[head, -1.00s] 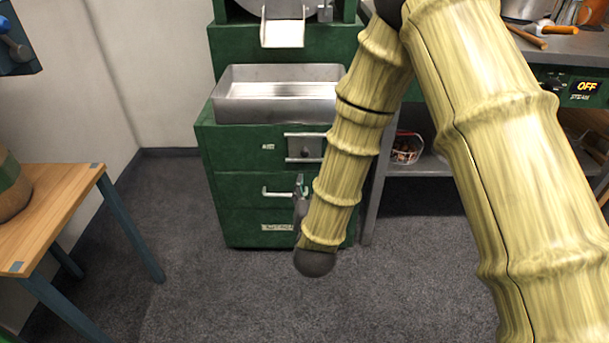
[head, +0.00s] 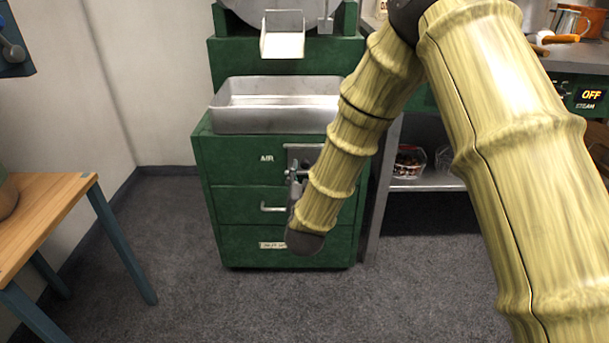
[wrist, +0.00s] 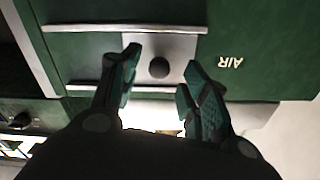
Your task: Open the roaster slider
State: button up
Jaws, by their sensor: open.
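The roaster slider is a grey metal plate (wrist: 172,45) between two rails on the green cabinet (head: 232,160), beside the AIR label. It also shows in part in the head view (head: 305,153), partly hidden by my arm. Its round dark knob (wrist: 159,68) sits between my fingers in the wrist view, with a gap on each side. My gripper (wrist: 160,62) is open and empty, in front of the plate. In the head view my gripper (head: 296,180) is small and partly hidden by my forearm. I cannot tell its exact distance from the knob.
A metal tray (head: 270,120) sits on the cabinet under the chute (head: 283,40). A drawer handle (head: 273,208) sticks out below the slider. A wooden table (head: 45,215) stands left, and a shelf with bowls (head: 425,184) stands right. The floor in front is clear.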

jog(key=shift+w, duration=1.05)
jog(key=shift+c, duration=0.5)
jog(key=shift+d, duration=0.1)
grip_shut()
